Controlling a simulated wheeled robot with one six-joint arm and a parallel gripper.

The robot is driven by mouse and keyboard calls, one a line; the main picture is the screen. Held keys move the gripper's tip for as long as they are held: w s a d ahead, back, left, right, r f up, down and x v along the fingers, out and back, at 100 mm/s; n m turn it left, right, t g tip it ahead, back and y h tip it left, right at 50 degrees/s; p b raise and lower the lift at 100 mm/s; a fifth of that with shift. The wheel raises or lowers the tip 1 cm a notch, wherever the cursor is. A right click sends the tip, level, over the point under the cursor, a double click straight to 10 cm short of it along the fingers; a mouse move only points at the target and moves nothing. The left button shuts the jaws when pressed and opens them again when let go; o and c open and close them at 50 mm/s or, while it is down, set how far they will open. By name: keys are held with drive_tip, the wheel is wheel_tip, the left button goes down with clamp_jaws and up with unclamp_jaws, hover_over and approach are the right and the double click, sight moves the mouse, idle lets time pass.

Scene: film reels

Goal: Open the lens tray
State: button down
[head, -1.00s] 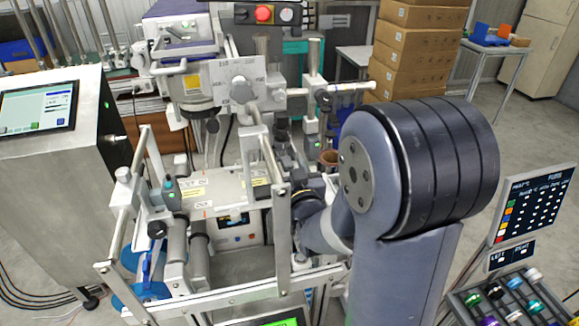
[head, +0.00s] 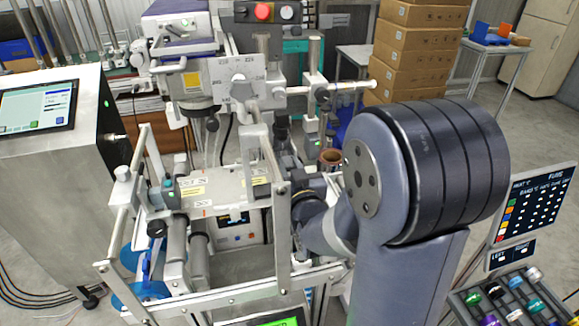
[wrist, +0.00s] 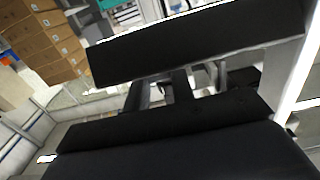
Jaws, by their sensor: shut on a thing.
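My gripper (wrist: 180,95) shows in the wrist view as two long dark fingers, one above and one below. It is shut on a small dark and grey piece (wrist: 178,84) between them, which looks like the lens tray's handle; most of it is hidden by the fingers. In the head view my arm comes in from the right and reaches into the machine's frame, and the gripper is hidden behind the frame and the arm. The tray cannot be clearly made out there. A machine (head: 238,232) with a small dark display stands at that place.
Metal frame bars (head: 278,215) stand close around my forearm. A brown cup (head: 330,158) is just behind the arm. A steel cabinet with a screen (head: 38,108) stands left, stacked boxes (head: 418,45) behind, and a rack of colored reels (head: 512,298) at the lower right.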

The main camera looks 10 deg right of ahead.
drive_tip(key=s+b, duration=0.2)
drive_tip(key=s, duration=0.4)
drive_tip(key=shift+s, duration=0.1)
drive_tip(key=c, duration=1.2)
unclamp_jaws()
